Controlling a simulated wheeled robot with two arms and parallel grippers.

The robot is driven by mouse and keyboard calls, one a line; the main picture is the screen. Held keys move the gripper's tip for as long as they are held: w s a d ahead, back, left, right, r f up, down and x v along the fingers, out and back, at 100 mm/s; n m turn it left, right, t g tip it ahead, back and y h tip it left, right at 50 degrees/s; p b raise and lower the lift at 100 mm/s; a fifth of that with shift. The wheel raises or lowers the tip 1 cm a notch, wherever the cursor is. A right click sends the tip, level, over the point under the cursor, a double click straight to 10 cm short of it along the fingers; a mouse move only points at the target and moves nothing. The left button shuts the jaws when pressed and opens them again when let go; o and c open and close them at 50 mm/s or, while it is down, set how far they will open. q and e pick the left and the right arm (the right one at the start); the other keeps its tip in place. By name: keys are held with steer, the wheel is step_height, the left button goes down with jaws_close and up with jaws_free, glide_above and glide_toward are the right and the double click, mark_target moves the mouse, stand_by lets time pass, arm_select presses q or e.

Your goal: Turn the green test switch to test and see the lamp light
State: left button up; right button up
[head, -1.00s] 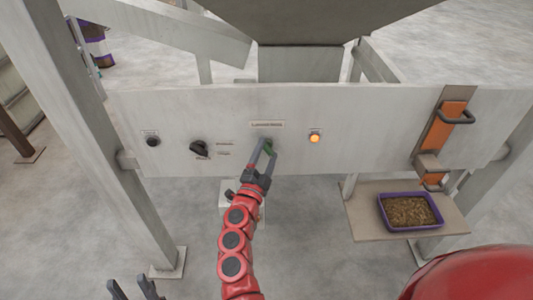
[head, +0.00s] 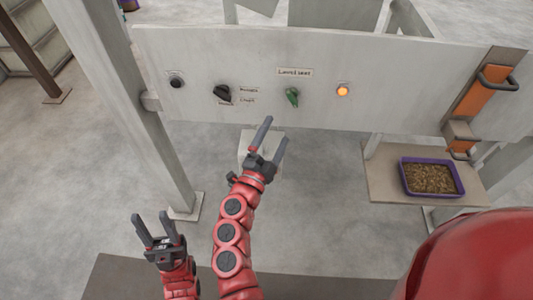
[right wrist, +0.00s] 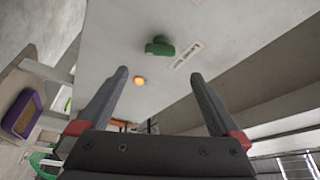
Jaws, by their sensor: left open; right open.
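The green test switch (head: 292,97) sits on the pale panel under a label plate, its handle tilted. It also shows in the right wrist view (right wrist: 160,46). The lamp (head: 342,91) to its right glows orange, and it shows lit in the right wrist view (right wrist: 139,81). My right gripper (head: 273,133) is open and empty, below and left of the green switch and apart from it. Its two fingers frame the lower part of the right wrist view (right wrist: 160,90). My left gripper (head: 153,226) is open and empty at the lower left, well away from the panel.
A black selector knob (head: 222,93) and a black button (head: 176,81) are on the panel's left. An orange strip with handles (head: 474,101) is at the right. A purple tray of pellets (head: 405,183) stands on a shelf (head: 383,190). A grey post (head: 120,110) stands at the left.

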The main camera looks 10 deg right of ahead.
steer(key=v, duration=0.6)
stand_by(0.3)
